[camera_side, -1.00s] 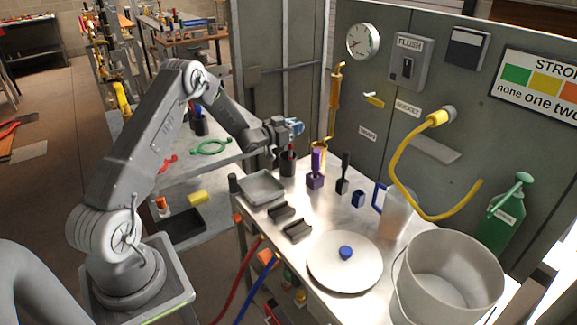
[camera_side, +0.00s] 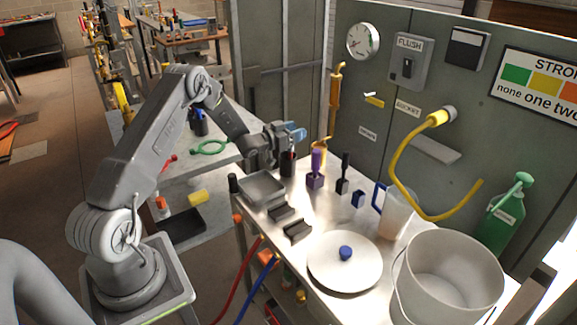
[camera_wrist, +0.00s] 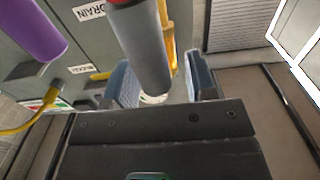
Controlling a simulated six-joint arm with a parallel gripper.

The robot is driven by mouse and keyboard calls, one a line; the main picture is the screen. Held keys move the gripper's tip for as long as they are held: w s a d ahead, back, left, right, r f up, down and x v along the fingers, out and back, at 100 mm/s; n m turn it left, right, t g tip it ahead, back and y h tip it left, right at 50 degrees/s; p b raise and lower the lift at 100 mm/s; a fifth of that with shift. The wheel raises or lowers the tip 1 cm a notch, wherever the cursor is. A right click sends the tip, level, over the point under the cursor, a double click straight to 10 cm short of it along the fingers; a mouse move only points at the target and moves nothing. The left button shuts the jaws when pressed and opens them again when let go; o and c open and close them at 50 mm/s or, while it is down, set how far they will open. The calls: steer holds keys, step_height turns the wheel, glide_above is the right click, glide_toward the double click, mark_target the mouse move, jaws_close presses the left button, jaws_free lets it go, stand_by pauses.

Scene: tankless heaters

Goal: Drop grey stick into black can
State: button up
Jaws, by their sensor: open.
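The black can (camera_side: 287,169) stands on the steel bench near its back left corner. A stick with a red part (camera_side: 291,155) rises from it or just in front of it; I cannot tell which. In the wrist view the grey stick (camera_wrist: 147,55), with a red band at the picture's top edge, has its free end between my blue fingers. My gripper (camera_side: 297,134) is just above the can, and it also shows in the wrist view (camera_wrist: 162,82). It is open around the stick's end, with no clear grip. The can is not clearly visible in the wrist view.
A purple-handled tool (camera_side: 316,165) stands right of the can, and it also shows close by in the wrist view (camera_wrist: 33,28). A black-handled tool (camera_side: 343,172) is farther right. A grey tray (camera_side: 262,188) lies in front. The panel (camera_side: 300,70) rises behind.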

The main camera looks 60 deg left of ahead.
steer(key=s, duration=0.8)
steer(key=s+d+r+n+g+y, duration=0.15)
steer(key=d+r+g+y, duration=0.3)
steer(key=d+r, duration=0.95)
steer(key=s+d+r+g+h, duration=0.1)
steer(key=s+d+g, duration=0.1)
steer(key=s+d, duration=0.3)
steer(key=s+d+r+m+g+h, duration=0.1)
steer(key=s+d, duration=0.5)
steer(key=s, duration=0.7)
steer(key=s+d+r+g+h, duration=0.2)
steer(key=s+d+g, duration=0.3)
steer(key=s, duration=0.4)
steer(key=shift+d+r, duration=0.3)
steer(key=shift+r, duration=0.05)
